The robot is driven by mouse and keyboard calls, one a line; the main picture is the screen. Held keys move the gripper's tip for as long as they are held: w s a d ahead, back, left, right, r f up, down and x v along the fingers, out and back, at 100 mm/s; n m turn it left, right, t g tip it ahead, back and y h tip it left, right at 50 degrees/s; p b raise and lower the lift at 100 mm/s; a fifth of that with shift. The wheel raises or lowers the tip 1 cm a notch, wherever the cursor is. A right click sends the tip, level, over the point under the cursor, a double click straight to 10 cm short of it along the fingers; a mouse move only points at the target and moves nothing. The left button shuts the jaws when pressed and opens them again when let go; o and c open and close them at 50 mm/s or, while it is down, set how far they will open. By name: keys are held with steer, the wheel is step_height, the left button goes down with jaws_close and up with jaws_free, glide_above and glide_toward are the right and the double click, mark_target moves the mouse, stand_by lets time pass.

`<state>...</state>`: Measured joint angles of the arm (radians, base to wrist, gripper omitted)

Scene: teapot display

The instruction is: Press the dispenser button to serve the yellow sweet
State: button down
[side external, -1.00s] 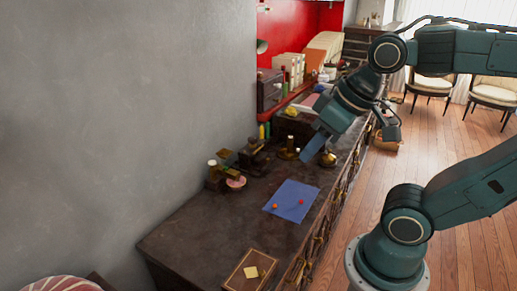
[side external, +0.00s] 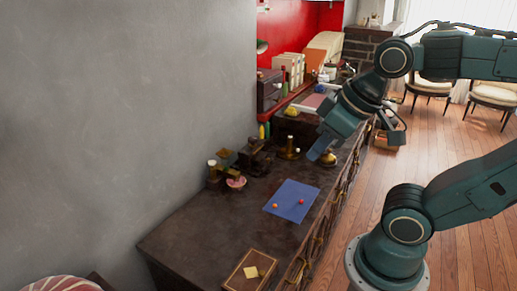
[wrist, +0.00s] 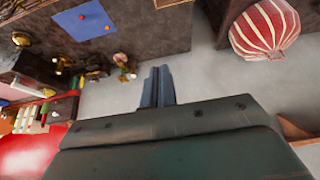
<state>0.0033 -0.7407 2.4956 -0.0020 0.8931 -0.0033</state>
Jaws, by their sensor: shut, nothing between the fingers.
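My gripper (side external: 318,151) is shut and empty, held above the far part of the dark cabinet top (side external: 190,235). Its two fingers (wrist: 157,72) lie together in the wrist view. A small dark and brass device with a white knob (side external: 212,163) stands against the wall, left of my gripper and apart from it; it seems to be the dispenser. A pink round piece (side external: 236,182) is at its front. In the wrist view a small brass and pink cluster (wrist: 123,62) lies left of the fingertips. I cannot make out a yellow sweet for certain.
A blue sheet (side external: 291,200) bears small red and orange balls. Brass pieces (side external: 289,148) stand on the cabinet. A brown box (side external: 250,272) with a yellow piece on top is at the near end. The near-left cabinet top is clear. A red-striped round object (wrist: 264,28) is right.

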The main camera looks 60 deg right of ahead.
steer(key=w+d+f+n+t, duration=0.1)
steer(key=w+d, duration=0.2)
steer(key=w, duration=0.8)
steer(key=w+d+f+t, duration=0.1)
steer(key=w+d, duration=0.3)
steer(key=w, duration=0.8)
steer(key=w+d+f+t, duration=0.2)
steer(key=w+d+f, duration=1.2)
steer(key=f, duration=0.2)
steer(key=shift+w+m+h, duration=0.2)
steer(key=shift+m+h, duration=0.1)
steer(key=shift+h, duration=0.1)
steer(key=shift+d+f, duration=0.1)
steer(key=shift+f, duration=0.05)
